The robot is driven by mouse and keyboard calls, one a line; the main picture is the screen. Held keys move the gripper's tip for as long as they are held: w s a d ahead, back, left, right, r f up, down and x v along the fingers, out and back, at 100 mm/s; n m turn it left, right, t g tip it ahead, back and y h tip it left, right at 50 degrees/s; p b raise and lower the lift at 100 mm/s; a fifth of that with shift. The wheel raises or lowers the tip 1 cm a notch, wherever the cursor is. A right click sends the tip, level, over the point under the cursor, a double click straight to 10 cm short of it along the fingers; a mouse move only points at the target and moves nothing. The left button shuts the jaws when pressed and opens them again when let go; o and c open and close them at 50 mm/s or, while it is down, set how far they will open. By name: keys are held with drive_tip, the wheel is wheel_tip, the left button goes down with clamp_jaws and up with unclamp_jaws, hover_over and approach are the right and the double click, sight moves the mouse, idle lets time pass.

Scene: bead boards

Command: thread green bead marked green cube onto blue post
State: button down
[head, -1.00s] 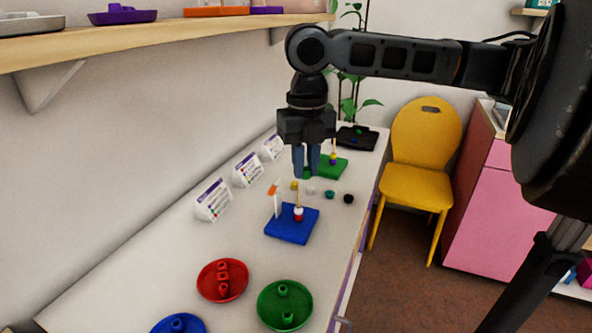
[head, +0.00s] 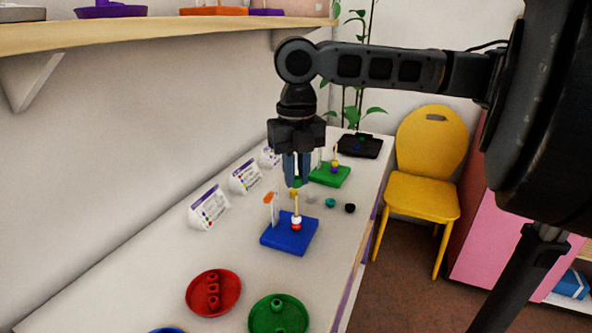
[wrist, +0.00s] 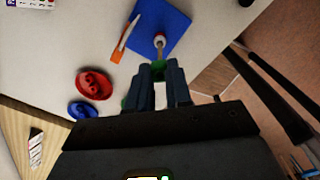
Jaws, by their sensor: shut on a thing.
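The blue board (head: 278,238) lies on the table with one upright wooden post (head: 297,206). A red and a white bead (head: 296,222) sit low on that post. An orange-topped white upright stands beside it on the board. My gripper (head: 297,184) points down above the post and is shut on a green bead (head: 297,181), mostly hidden by the fingers. In the wrist view the green bead (wrist: 159,63) shows between the fingertips, close to the post and its white bead (wrist: 160,39). I cannot tell whether the post tip is inside the bead.
A green board (head: 328,177) with posts stands behind. Loose teal (head: 330,203) and black (head: 350,208) beads lie right of the blue board. Red (head: 204,304) and green (head: 262,322) dishes with beads are in front. Cards line the wall. A shelf overhangs on the left.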

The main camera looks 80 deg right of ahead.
sight(296, 186)
drive_tip(key=shift+f, duration=0.55)
drive_tip(key=shift+f+b, duration=0.7)
drive_tip(key=shift+f, duration=0.1)
idle(0.8)
drive_tip(key=shift+f, duration=0.35)
drive_tip(key=shift+f+b, duration=0.5)
drive_tip(key=shift+b, duration=0.05)
drive_tip(key=c, duration=1)
unclamp_jaws()
drive_tip(key=shift+o, duration=0.2)
drive_tip(key=shift+r, duration=0.1)
drive_tip(key=shift+r+p, duration=0.3)
drive_tip(key=shift+r, duration=3.5)
